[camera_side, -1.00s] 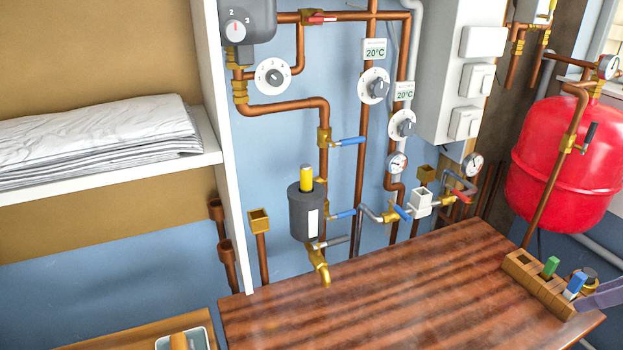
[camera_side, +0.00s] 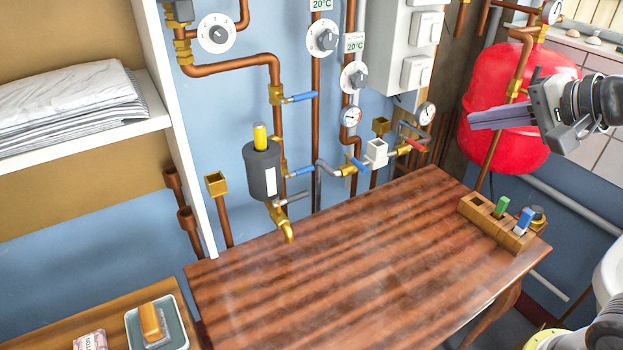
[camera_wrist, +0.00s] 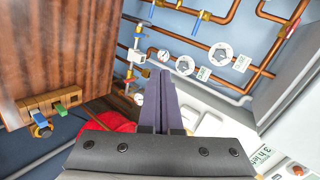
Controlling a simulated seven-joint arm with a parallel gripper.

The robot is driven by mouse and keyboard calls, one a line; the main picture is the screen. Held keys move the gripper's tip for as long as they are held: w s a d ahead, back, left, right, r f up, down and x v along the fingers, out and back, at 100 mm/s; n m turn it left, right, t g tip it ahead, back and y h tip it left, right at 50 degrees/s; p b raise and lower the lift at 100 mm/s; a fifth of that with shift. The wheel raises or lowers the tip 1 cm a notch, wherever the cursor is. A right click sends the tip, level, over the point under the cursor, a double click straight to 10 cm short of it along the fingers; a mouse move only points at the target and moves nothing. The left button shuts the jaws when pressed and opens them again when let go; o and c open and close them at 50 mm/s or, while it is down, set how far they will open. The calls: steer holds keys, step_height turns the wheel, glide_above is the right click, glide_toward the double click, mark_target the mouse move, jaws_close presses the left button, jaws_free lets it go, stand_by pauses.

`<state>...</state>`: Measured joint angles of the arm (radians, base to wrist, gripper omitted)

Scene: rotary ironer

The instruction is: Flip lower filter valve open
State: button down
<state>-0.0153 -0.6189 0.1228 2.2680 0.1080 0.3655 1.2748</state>
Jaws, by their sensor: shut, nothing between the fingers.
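The filter (camera_side: 262,170) is a dark grey canister with a yellow top, on the copper pipe at the wall. A valve with a blue lever (camera_side: 300,172) sits beside it, pointing right. Another blue-lever valve (camera_side: 301,97) is higher on the same pipe. A grey lever (camera_side: 294,197) is at the canister's bottom, above a brass spout (camera_side: 288,232). My gripper (camera_side: 472,118) is shut and empty, at upper right, well apart from the filter, its purple fingers pointing left. In the wrist view its fingers (camera_wrist: 158,75) are together; blue levers (camera_wrist: 139,28) show at the top.
A wooden table (camera_side: 340,250) is clear in the middle. A wooden block (camera_side: 490,222) with green and blue pieces stands at its right end. A red tank (camera_side: 515,120) is behind my gripper. Gauges, dials and a white box (camera_side: 377,152) line the wall. A white shelf (camera_side: 165,110) is left.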

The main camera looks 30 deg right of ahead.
steer(key=w+a+r+m+t, duration=0.1)
steer(key=w+r+m+t, duration=0.1)
steer(key=w+m, duration=1)
steer(key=w+a+f+m+t, duration=0.15)
steer(key=w+f+m, duration=0.5)
steer(key=w, duration=0.75)
steer(key=m+g, duration=0.2)
steer(key=g, duration=0.1)
glide_toward(299, 173)
step_height(299, 173, down, 5)
steer(key=s+d, duration=0.1)
steer(key=s, duration=0.2)
steer(key=shift+w+d+f+h, duration=0.15)
steer(key=shift+w+f+h, duration=0.05)
steer(key=shift+h, duration=0.2)
steer(key=shift+w, duration=0.15)
steer(key=x, duration=1)
steer(key=shift+w+r, duration=0.1)
steer(key=shift+r, duration=0.9)
steer(key=shift+w+r, duration=0.15)
steer(key=shift+r, duration=0.8)
